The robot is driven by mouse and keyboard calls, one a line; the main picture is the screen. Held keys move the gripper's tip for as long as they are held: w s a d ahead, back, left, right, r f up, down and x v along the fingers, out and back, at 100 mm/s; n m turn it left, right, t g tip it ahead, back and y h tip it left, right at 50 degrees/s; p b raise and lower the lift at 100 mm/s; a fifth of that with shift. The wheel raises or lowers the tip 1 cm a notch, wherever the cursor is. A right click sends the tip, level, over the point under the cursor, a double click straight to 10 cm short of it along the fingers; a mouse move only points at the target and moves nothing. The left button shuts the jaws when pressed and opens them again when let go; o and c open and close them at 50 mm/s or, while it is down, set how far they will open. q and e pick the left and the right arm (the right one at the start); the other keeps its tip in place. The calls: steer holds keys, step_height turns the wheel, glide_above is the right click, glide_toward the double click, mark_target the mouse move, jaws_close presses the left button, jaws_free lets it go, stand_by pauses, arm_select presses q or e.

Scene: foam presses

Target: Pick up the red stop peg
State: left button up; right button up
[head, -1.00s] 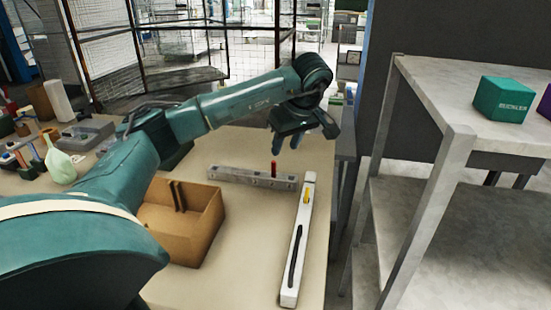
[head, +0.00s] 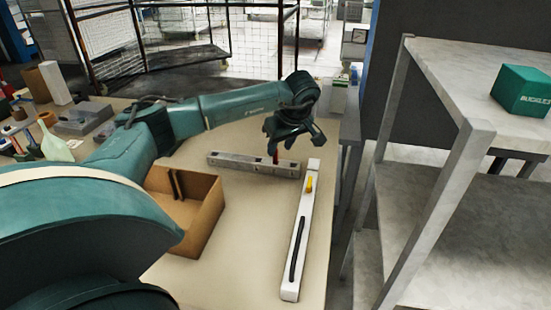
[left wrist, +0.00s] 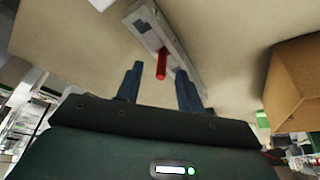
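The red stop peg (left wrist: 161,63) stands up from a grey bar with holes (head: 229,161) on the table. In the left wrist view the bar (left wrist: 152,22) runs at a slant behind the peg. My left gripper (head: 277,150) is over the bar in the head view. Its two blue-grey fingers (left wrist: 159,85) are apart, with the peg's end between their tips or just beyond them; I cannot tell which. In the head view the peg (head: 275,158) is partly hidden by the gripper. My right gripper is not in view.
A white rail (head: 291,262) with a yellow piece (head: 309,184) and a black strip lies right of the bar. An open cardboard box (head: 205,222) stands to the left. A shelf unit (head: 455,90) with a green box (head: 524,91) is at the right.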

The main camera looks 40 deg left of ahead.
mark_target(275, 159)
arm_select(q)
steer(key=x, duration=0.4)
steer(key=shift+s+a+f, duration=0.1)
steer(key=shift+s+f, duration=0.05)
steer(key=shift+c, duration=0.4)
jaws_close()
